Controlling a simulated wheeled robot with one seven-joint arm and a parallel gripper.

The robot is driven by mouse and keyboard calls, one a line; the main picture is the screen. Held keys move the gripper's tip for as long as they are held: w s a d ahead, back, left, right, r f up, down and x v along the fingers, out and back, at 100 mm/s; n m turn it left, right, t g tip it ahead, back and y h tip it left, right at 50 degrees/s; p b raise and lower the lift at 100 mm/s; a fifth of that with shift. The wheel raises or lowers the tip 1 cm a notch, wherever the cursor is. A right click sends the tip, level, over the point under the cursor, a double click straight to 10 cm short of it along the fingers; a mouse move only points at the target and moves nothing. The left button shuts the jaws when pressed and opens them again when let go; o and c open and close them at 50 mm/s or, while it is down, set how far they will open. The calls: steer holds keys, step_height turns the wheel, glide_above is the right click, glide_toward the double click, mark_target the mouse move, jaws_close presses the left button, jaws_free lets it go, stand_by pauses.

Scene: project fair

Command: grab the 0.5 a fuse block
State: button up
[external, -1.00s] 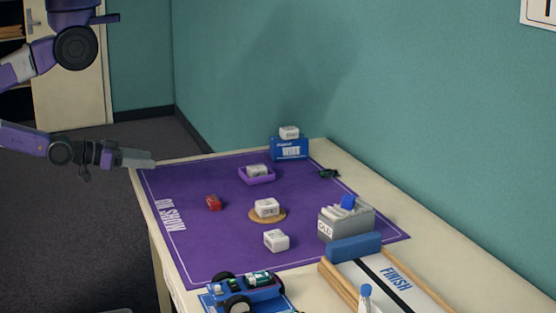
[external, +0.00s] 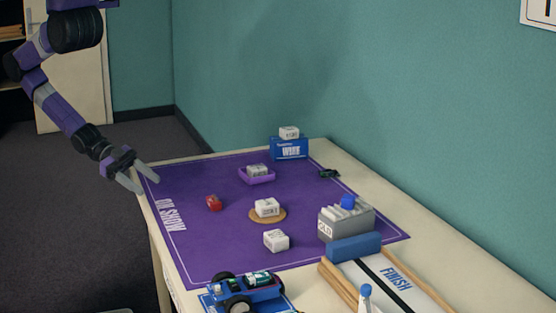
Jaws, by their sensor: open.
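Several white blocks with small dark print show in the external view, and the print is too small to tell which is the 0.5 A fuse block. One white block (external: 289,132) sits on a blue box. One white block (external: 257,170) is in a purple tray (external: 258,180). One white block (external: 267,207) is on a round tan disc (external: 281,217). One white block (external: 276,240) is on the purple mat (external: 213,250). My gripper (external: 148,184) is open and empty at the mat's far left corner, pointing down and right, apart from every block.
A red object (external: 214,203) lies on the mat's left part. A grey box (external: 334,226) of upright pieces with a blue item on top stands at the right. The blue box (external: 289,149), a small dark object (external: 329,173), a blue car (external: 246,291) and a finish track (external: 395,280) are also on the table.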

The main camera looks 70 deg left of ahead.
mark_target(215, 201)
steer(key=w+m+g, duration=0.1)
steer(key=w+f+m+g+h+p, duration=0.1)
steer(key=w+m, duration=0.1)
steer(key=w+f+m+g+h+p, duration=0.1)
steer(key=w+g, duration=0.1)
steer(key=shift+w+a+f+m, duration=0.1)
steer(key=shift+w+a+m, duration=0.15)
steer(key=shift+m, duration=0.05)
steer(key=w+m+g, duration=0.1)
steer(key=w, duration=0.1)
steer(key=w+d+g+p, duration=0.1)
steer(key=w, duration=0.2)
steer(key=w+d+m+g, duration=0.1)
steer(key=w, duration=0.2)
steer(key=shift+w+f+m+g+h, duration=0.1)
steer(key=shift+f+m+g+h, duration=0.05)
steer(key=shift+m+g+h, duration=0.2)
steer(key=shift+g, duration=0.25)
steer(key=w, duration=0.4)
steer(key=shift+a+p, duration=0.2)
steer(key=shift+p, duration=0.15)
steer(key=shift+w+a+n, duration=0.55)
steer(key=shift+w+a, duration=0.05)
steer(key=shift+a, duration=0.15)
steer(key=shift+s+r, duration=0.25)
steer(key=shift+s+d+n+h, duration=0.1)
steer(key=shift+d+n+h, duration=0.15)
steer(key=shift+n, duration=0.05)
steer(key=shift+p+x, duration=0.7)
steer(key=shift+x, duration=3)
